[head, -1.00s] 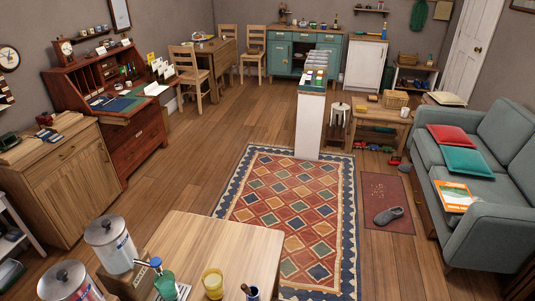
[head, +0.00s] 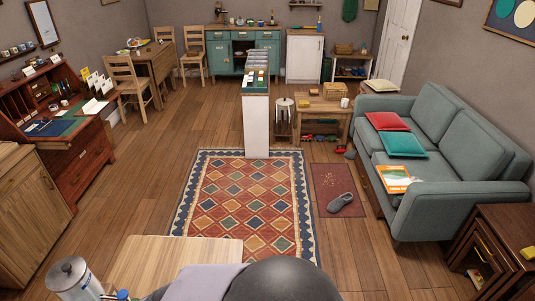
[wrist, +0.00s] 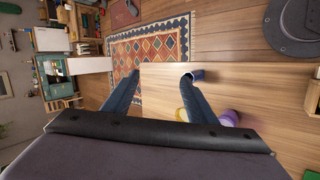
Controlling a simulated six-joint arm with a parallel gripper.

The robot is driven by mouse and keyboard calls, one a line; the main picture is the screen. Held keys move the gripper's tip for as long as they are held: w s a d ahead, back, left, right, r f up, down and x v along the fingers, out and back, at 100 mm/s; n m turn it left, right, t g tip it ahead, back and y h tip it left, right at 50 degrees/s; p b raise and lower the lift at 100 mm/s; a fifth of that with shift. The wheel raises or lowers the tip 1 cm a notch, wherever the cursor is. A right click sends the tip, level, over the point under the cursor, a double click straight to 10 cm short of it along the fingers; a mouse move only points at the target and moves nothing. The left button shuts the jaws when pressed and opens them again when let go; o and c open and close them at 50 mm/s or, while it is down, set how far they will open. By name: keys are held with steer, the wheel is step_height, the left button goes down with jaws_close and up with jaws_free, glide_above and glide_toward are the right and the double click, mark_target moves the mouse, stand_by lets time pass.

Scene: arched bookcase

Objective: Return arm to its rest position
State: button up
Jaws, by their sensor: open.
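My gripper (wrist: 161,78) is in the wrist view, its two blue-grey fingers spread apart with nothing between them. Behind them is the pale wooden table (wrist: 160,95), which also shows at the bottom of the head view (head: 175,262). A small dark blue cup (wrist: 197,74) appears by the right fingertip; I cannot tell whether they touch. In the head view, a rounded dark part and a grey-lilac part of my arm cover the bottom middle; the fingers are not seen there.
A metal-lidded canister (head: 68,275) stands by the table's left side. Beyond are the patterned rug (head: 245,195), a white pedestal (head: 256,130), and the grey sofa (head: 445,190) at right. A dark wooden cabinet (head: 510,225) stands at lower right.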

steer(key=d+f+m+g+h+b, duration=0.1)
steer(key=d+f+m+g, duration=0.15)
steer(key=d, duration=0.55)
steer(key=d+f+m+g+b, duration=0.1)
steer(key=d+m+g+b, duration=0.15)
steer(key=d, duration=0.55)
steer(key=s+d+f+m+g+y+b, duration=0.1)
steer(key=s+d+f+m+y, duration=0.1)
steer(key=d+m, duration=0.3)
steer(key=s+d+f+m+g+y+b, duration=0.1)
steer(key=s+d+f+m+y+b, duration=0.1)
steer(key=s+d+m, duration=0.2)
steer(key=shift+s+d+f+m+g, duration=0.25)
steer(key=shift+d+m, duration=0.25)
steer(key=shift+d, duration=0.9)
steer(key=shift+c, duration=0.7)
